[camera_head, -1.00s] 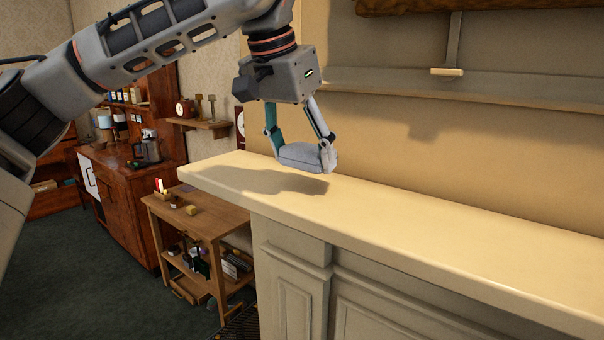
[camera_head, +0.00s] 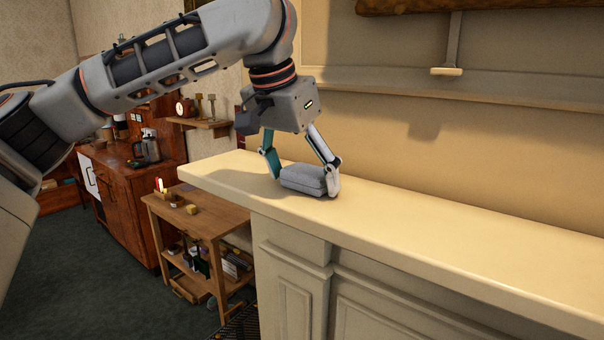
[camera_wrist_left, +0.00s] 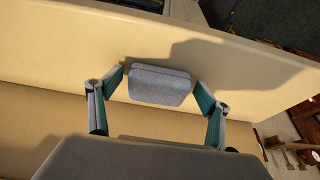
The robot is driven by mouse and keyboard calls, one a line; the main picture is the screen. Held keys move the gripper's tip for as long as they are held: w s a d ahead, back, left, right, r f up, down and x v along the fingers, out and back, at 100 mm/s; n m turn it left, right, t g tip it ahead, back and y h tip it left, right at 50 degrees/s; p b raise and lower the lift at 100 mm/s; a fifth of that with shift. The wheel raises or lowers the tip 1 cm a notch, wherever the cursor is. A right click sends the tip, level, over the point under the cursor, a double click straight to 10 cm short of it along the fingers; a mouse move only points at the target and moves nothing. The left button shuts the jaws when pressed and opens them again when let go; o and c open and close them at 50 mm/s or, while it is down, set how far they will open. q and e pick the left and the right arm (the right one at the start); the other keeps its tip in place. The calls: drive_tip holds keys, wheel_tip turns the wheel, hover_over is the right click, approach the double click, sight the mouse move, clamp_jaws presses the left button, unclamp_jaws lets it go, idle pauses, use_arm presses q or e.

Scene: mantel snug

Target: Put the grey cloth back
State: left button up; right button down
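The grey cloth (camera_head: 303,180), a folded pad, lies flat on the cream mantel shelf (camera_head: 420,228), near its left end. It also shows in the left wrist view (camera_wrist_left: 160,88). My left gripper (camera_head: 302,177) points down over the shelf with a finger on either side of the cloth. In the left wrist view, narrow gaps show between the cloth and the fingertips (camera_wrist_left: 158,86), so the gripper is open around it. My right gripper is in neither view.
The shelf to the right of the cloth is bare. The wall rises close behind it. A small wooden table (camera_head: 215,220) with small items stands lower left, and a wooden cabinet (camera_head: 128,195) stands beyond it.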

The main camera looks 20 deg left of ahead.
use_arm(q)
drive_tip(key=v, duration=1.2)
drive_tip(key=shift+r, duration=0.15)
